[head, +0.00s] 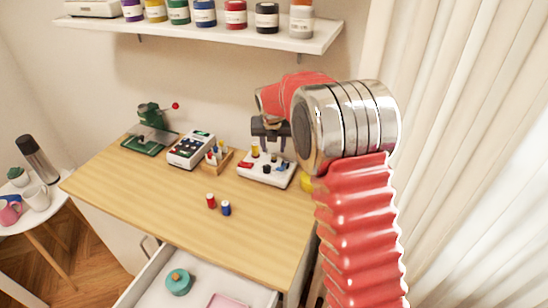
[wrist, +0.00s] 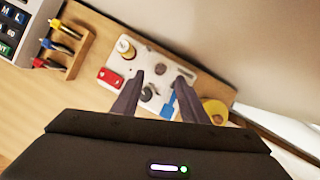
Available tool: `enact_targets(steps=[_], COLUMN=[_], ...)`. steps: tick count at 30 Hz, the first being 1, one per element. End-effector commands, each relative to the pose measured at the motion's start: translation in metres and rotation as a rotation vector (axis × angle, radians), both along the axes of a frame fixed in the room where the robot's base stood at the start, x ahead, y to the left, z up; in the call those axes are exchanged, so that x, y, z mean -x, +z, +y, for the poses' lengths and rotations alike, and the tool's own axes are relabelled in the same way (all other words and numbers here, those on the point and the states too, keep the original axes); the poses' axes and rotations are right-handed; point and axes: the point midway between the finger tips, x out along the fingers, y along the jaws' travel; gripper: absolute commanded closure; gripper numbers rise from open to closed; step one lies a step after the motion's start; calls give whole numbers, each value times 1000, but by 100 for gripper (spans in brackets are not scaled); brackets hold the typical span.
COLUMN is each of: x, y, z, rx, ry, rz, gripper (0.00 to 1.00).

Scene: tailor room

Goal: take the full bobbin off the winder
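The winder (head: 262,180) is a small white machine at the back right of the wooden desk. In the wrist view its white top (wrist: 133,68) carries a gold-yellow spool (wrist: 126,48), a red part (wrist: 110,78), a blue part (wrist: 169,107) and a small dark round piece (wrist: 148,93). I cannot tell for certain which piece is the full bobbin. My gripper (head: 271,136) is just above the winder, pointing down. In the wrist view my gripper (wrist: 159,78) is open, its two dark fingers apart, with the dark round piece showing between them. Nothing is held.
A rack of coloured-handled tools (head: 215,163) and a keypad device (head: 191,149) stand left of the winder. A yellow roll (wrist: 215,110) lies right of it. Red (head: 211,201) and blue (head: 226,208) spools stand in front. The drawer (head: 205,291) is open; the desk's front left is clear.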

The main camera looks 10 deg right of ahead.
Motion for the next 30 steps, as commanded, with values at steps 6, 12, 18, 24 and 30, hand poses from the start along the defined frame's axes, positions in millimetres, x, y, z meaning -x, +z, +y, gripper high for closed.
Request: enact_targets(steps=[6,12,18,24,30], x=[-7,-17,-22,-22,-22], y=[-15,-37,-47,-47,-47], z=[-2,-5,-6,-6,-6], rx=[0,0,0,0,0], ry=[0,0,-1,0,0], rz=[3,3,0,0,0], gripper=[60,60,60,60,60])
